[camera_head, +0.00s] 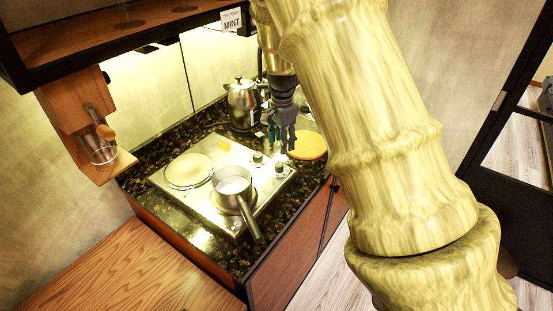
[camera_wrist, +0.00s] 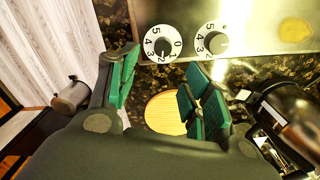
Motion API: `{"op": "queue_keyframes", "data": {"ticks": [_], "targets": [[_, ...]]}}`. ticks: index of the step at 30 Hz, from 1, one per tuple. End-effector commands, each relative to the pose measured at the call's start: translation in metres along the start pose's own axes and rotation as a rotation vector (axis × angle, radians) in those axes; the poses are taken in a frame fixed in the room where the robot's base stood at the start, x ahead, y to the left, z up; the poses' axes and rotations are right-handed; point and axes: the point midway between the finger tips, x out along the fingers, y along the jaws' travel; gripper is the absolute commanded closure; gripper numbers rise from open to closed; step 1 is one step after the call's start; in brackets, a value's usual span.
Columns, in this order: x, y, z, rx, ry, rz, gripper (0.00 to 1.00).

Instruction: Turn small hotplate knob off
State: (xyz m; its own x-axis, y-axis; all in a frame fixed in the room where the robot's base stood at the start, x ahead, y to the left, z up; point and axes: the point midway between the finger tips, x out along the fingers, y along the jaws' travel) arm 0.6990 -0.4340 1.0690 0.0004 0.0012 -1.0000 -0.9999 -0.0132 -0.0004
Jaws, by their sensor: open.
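The steel hotplate (camera_head: 211,154) lies on a dark speckled counter with two knobs along its right side. The front knob (camera_head: 278,169) shows in the wrist view as the left dial (camera_wrist: 160,46), with numbers around it. The back knob (camera_head: 257,157) shows as the right dial (camera_wrist: 214,43). No label shows which knob serves the small plate, and exact settings are hard to read. A saucepan (camera_head: 233,185) stands on the front plate. My gripper (camera_head: 282,146) is above the counter beside the knobs; its green fingers (camera_wrist: 160,82) are apart and empty, touching neither knob.
A kettle (camera_head: 242,101) stands behind the hotplate. A round wooden board (camera_head: 308,146) lies right of the gripper. The saucepan handle (camera_head: 250,223) sticks out towards the front edge. A yellow item (camera_head: 224,145) lies on the hotplate's back part. A shelf (camera_head: 100,35) hangs upper left.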

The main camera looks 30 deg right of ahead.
Motion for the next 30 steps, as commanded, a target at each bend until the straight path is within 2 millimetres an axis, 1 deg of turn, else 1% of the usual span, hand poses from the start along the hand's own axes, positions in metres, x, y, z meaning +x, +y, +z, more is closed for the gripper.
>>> {"op": "queue_keyframes", "data": {"ticks": [3,6,12,18,24,30], "targets": [[0.014,-0.003,0.006,-0.009,-0.001,0.004,0.51],[0.028,-0.004,0.007,-0.011,-0.001,0.004,0.51],[0.056,-0.004,0.007,-0.011,-0.001,0.003,0.51],[0.078,-0.003,0.006,-0.009,-0.001,0.003,0.51],[0.092,-0.003,0.005,-0.008,-0.001,0.001,0.51],[0.096,-0.003,0.005,-0.008,0.0,0.0,0.51]]}}
